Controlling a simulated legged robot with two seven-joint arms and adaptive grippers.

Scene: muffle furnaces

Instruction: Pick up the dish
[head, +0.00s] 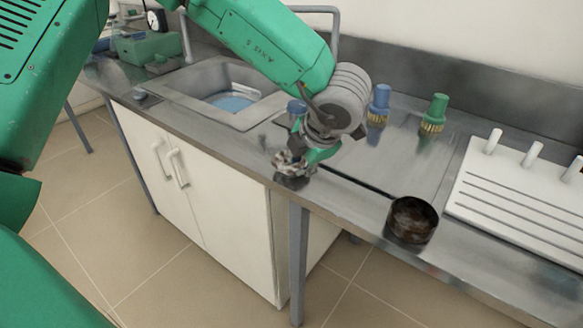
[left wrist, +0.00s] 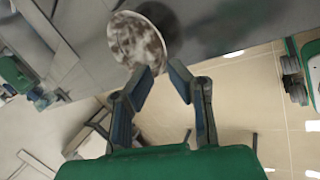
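The dish (head: 412,220) is a small round, dark brown vessel standing upright on the front edge of the steel counter. My right gripper does not show.
A white rack with pegs (head: 520,190) stands right of the dish. A sink (head: 222,92) is at the left.

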